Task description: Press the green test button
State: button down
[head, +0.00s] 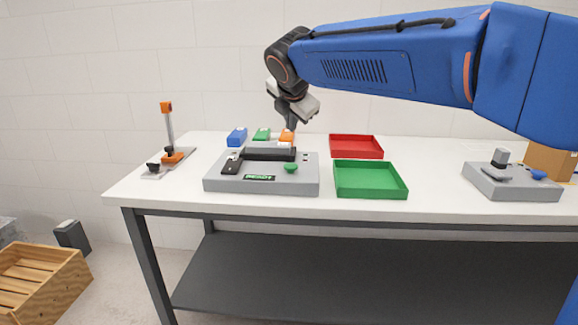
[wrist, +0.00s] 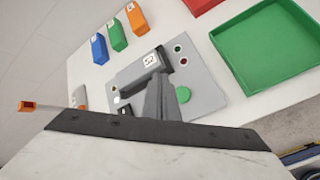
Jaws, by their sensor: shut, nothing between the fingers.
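The green test button (head: 291,168) is a round knob on the front right of the grey test machine (head: 215,182). It also shows in the wrist view (wrist: 184,94), just right of my fingertips. My gripper (head: 291,127) is shut and empty. In the head view it is above the back right part of the machine, behind the button. In the wrist view my gripper (wrist: 160,84) hides part of the machine's top, and its fingers look close to the button but apart from it.
Blue (head: 237,137), green (head: 262,134) and orange (head: 287,136) blocks lie behind the machine. A red tray (head: 357,157) and a green tray (head: 370,192) stand to its right. A stand with an orange clamp (head: 172,156) is at the left. Another grey device (head: 512,187) is far right.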

aim_at(291, 167)
jog(key=shift+a+f, duration=0.1)
dwell(0.3)
jog(key=shift+f, duration=4.3)
jog(key=shift+f, duration=0.1)
jog(key=shift+f, duration=0.35)
jog(key=shift+f, duration=0.45)
jog(key=shift+r, duration=0.9)
